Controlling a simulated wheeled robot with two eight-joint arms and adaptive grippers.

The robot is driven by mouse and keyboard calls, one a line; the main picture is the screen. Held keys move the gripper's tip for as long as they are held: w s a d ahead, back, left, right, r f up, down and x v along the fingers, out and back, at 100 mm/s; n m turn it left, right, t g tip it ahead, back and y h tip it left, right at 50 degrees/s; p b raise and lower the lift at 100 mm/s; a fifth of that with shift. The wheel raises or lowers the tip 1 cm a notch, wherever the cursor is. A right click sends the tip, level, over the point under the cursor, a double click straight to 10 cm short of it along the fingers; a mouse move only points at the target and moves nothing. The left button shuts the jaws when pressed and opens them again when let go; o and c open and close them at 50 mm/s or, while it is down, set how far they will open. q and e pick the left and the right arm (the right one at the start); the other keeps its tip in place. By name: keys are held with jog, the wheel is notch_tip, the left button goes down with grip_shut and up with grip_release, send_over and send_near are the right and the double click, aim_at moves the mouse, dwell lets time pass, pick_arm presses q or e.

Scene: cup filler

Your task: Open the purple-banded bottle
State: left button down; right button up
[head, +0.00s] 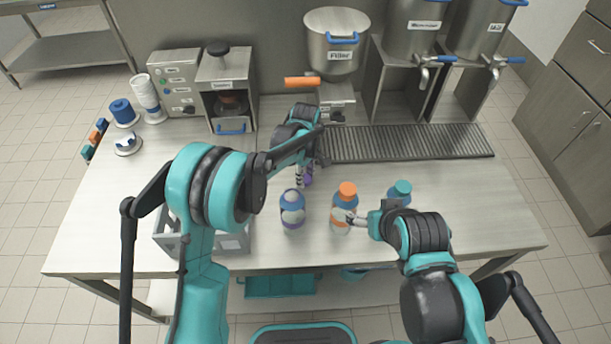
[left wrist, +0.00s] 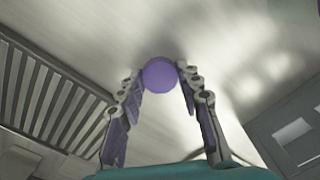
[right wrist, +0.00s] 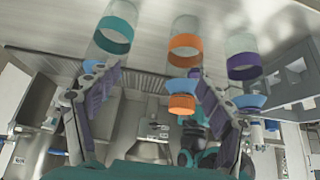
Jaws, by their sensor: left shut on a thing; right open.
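The purple-banded bottle (head: 292,217) stands upright on the table; its blue top shows no purple cap. It also shows in the right wrist view (right wrist: 243,66). My left gripper (head: 304,176) is just behind it, shut on a round purple cap (left wrist: 160,75), apart from the bottle. The cap shows between the fingertips in the left wrist view. An orange-banded bottle (head: 341,214) with its orange cap on stands to the right. My right gripper (right wrist: 150,72) is open and empty, close to this bottle.
A teal-capped bottle (head: 401,190) stands further right, partly behind my right arm. A grey crate (head: 236,243) is at the left, partly behind my left arm. The drain grate (head: 410,143), filler tank (head: 337,50) and other dispensers line the back. Table space at far right is free.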

pick_arm(q)
jog(key=c, duration=1)
grip_release()
jog(key=shift+c, duration=0.2)
